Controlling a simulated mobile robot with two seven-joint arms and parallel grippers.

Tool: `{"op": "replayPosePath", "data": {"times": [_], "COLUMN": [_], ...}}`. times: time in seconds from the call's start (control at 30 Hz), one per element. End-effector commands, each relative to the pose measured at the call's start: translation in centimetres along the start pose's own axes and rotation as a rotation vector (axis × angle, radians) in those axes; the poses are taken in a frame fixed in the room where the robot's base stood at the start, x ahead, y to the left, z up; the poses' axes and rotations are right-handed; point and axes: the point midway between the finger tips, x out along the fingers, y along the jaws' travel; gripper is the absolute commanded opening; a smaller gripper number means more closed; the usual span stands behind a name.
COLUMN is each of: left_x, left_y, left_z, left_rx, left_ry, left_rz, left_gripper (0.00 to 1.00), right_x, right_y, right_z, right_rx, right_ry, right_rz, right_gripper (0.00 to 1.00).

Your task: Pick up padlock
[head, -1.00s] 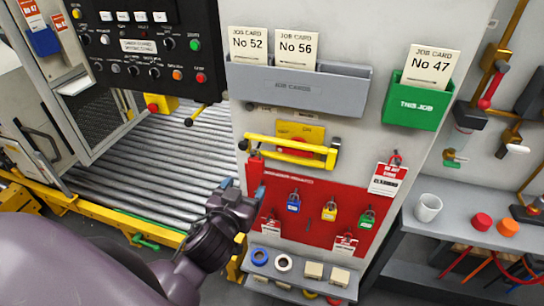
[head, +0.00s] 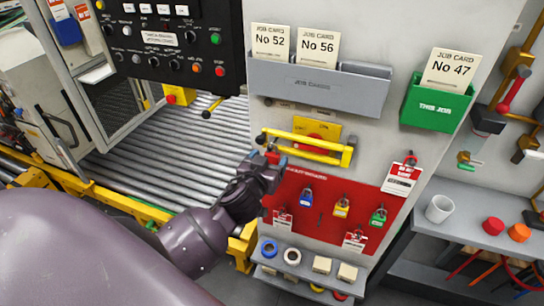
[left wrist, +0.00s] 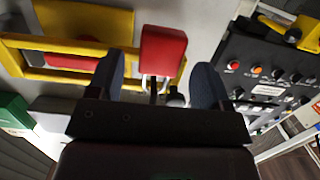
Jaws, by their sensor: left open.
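A red padlock (left wrist: 163,50) shows in the left wrist view, its shackle near a grey knob by the end of the yellow bar (left wrist: 60,75). My left gripper (left wrist: 157,68) is open, with one dark finger on each side of the padlock and gaps between. In the head view my left gripper (head: 270,172) is at the upper left corner of the red board (head: 320,218) and mostly hides the red padlock (head: 273,157). A blue padlock (head: 306,197), a yellow padlock (head: 341,207) and a green padlock (head: 378,216) hang on the board. My right gripper is not in view.
A grey job card holder (head: 320,88) and a green one (head: 438,102) are above. A small shelf (head: 305,277) with tape rolls is below the board. A black control panel (head: 165,45) and roller conveyor (head: 150,155) lie left.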

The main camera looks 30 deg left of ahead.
Motion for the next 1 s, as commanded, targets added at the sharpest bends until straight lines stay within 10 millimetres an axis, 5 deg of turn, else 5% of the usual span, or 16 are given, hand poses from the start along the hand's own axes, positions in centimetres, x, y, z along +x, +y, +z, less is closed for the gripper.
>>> {"op": "replayPosePath", "data": {"times": [0.43, 0.8, 1.0], "left_x": [1.6, 1.6, 1.6], "left_y": [0.1, 0.1, 0.1], "left_z": [0.2, 0.1, 0.1], "left_rx": [-0.001, -0.001, -0.001], "left_ry": [-0.002, -0.002, -0.002], "left_rz": [0.001, 0.001, 0.001], "left_gripper": [0.71, 0.17, 0.17], "right_x": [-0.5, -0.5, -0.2], "right_y": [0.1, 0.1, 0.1], "right_z": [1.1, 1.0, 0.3], "right_rx": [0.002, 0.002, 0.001], "right_ry": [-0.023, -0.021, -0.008], "right_rz": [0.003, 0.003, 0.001], "right_gripper": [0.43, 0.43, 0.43]}}
